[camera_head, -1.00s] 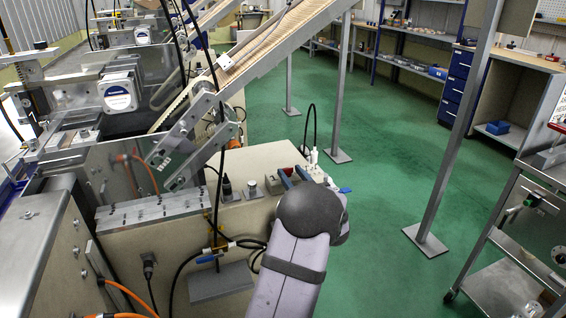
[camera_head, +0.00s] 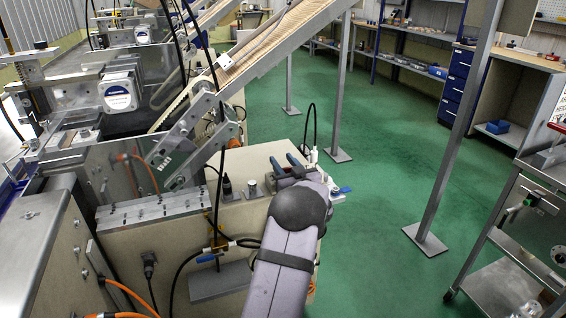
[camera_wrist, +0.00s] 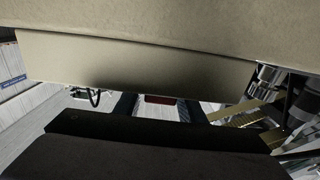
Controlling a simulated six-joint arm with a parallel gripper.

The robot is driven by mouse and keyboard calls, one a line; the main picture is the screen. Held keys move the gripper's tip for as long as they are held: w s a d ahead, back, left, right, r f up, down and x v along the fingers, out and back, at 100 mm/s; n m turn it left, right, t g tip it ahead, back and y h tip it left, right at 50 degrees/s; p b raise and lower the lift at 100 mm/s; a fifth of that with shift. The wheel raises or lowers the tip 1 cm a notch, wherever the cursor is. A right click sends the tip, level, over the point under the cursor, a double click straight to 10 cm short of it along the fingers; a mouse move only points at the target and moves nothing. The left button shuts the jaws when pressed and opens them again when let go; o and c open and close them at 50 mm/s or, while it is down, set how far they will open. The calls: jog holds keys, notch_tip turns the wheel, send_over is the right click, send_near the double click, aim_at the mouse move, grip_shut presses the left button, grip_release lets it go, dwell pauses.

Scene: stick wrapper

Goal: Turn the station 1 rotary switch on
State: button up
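My gripper (camera_head: 285,163) is above the far right corner of the beige machine housing (camera_head: 165,245). Its two dark fingers point up and left in the head view and stand apart. In the wrist view my gripper (camera_wrist: 158,108) also shows its fingers apart, with nothing held between them. A small dark red part (camera_wrist: 160,99) shows between the fingers, beyond them; I cannot tell what it is. I cannot make out the station 1 rotary switch for certain. My wrist and hand cover part of the housing top.
A black knob-like fitting (camera_head: 227,187) and a silver cylinder (camera_head: 251,188) stand on the housing top, left of my gripper. White fittings (camera_head: 312,158) are close on its right. A sloping conveyor (camera_head: 270,45) rises behind. The green floor (camera_head: 385,160) to the right is largely clear.

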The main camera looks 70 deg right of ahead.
jog(key=c, duration=0.8)
jog(key=shift+o, duration=0.2)
jog(key=shift+w+a+r+n+t+y+p, duration=0.1)
jog(key=shift+r+n+t+y+p, duration=0.15)
jog(key=shift+n+t+y+p, duration=0.3)
jog(key=shift+w+a+f+n+t+y+p, duration=0.1)
jog(key=shift+f+n+t+y+p, duration=0.15)
jog(key=shift+y, duration=0.2)
jog(key=o, duration=0.8)
jog(key=shift+c, duration=0.2)
